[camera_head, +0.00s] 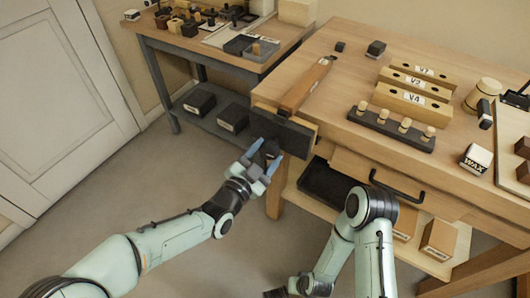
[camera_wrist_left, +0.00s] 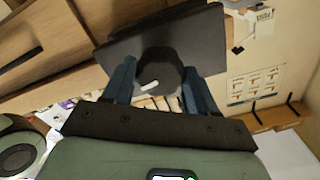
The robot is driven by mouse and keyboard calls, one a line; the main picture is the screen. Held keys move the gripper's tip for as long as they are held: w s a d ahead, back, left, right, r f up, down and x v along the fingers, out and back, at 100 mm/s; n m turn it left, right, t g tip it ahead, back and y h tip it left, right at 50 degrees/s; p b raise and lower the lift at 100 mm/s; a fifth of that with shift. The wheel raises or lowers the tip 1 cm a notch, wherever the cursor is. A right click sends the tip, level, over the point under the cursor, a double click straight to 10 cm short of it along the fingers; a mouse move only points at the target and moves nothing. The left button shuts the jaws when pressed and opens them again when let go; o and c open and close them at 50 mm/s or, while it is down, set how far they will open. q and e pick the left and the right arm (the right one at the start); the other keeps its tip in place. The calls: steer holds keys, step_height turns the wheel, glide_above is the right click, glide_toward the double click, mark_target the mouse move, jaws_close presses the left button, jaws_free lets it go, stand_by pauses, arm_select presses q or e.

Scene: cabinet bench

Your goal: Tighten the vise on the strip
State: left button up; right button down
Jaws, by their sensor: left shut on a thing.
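The vise (camera_head: 282,132) sits on the near left corner of the workbench; its dark front jaw also shows in the left wrist view (camera_wrist_left: 112,45). A brown wooden strip (camera_head: 306,86) lies on the bench top with its near end at the vise jaw. I cannot tell if jaw and strip touch. My left gripper (camera_head: 264,155) is in front of the vise. In the left wrist view its blue fingers (camera_wrist_left: 158,88) are shut around the dark round vise handle hub (camera_wrist_left: 160,70). My right gripper (camera_head: 284,292) hangs low at the bottom edge, its fingers unclear.
The bench (camera_head: 340,100) holds labelled wooden blocks (camera_head: 413,97), a dark rack with several pegs (camera_head: 391,127), and a WAX box (camera_head: 475,159). A drawer with a dark handle (camera_head: 397,187) is under the top. A second table (camera_head: 185,40) stands behind left. The floor at left is clear.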

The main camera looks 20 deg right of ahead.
arm_select(q)
steer(key=m, duration=0.4)
steer(key=o, duration=0.9)
steer(key=shift+v, duration=3.5)
